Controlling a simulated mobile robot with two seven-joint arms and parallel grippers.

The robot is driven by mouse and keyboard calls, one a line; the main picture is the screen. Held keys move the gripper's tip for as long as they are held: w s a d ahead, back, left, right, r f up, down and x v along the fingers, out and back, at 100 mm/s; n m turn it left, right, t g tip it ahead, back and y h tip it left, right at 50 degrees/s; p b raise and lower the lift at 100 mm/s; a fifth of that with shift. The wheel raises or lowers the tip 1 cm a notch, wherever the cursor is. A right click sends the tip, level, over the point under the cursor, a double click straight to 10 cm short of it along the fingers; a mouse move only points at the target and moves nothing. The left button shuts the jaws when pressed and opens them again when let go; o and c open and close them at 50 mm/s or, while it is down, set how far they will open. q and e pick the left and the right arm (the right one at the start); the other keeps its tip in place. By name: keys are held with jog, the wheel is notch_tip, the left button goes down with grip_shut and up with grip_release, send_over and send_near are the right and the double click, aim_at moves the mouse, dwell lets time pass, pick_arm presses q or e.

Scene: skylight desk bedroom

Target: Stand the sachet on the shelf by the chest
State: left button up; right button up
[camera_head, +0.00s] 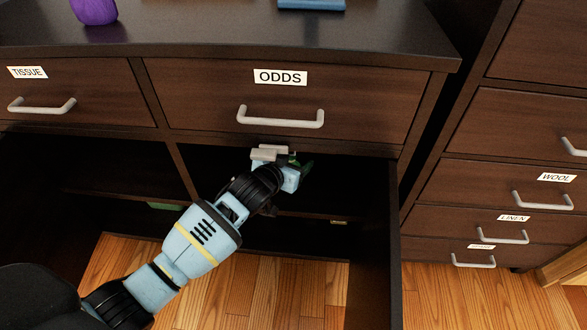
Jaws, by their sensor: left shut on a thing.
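My left gripper (282,168) reaches up from the lower left into the dark open space under the ODDS drawer. It is shut on a small green thing (306,168), likely the sachet, which shows only as a sliver beside the fingers. The gripper hides most of it, so its shape and tilt cannot be told. The dark shelf unit (300,72) has drawers marked TISSUE and ODDS above open compartments. The dark brown chest (450,183) stands to the right, with drawers marked WOOL and LINEN. My right gripper is not in view.
A purple object (95,10) and a blue object (311,4) stand on the unit's top. A green strip (165,206) shows low in the left compartment. A dark upright panel (380,225) bounds the open space on the right. Wood floor (290,290) shows below.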

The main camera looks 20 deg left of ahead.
pick_arm(q)
jog(key=shift+w, duration=0.3)
notch_tip(320, 180, down, 4)
jog(key=shift+w+r+b, duration=0.1)
jog(key=shift+r+b, duration=0.15)
jog(key=shift+b, duration=1)
jog(key=shift+f, duration=0.15)
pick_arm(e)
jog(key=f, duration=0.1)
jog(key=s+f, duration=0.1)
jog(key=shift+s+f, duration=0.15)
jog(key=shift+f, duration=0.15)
pick_arm(q)
jog(key=o, duration=1.1)
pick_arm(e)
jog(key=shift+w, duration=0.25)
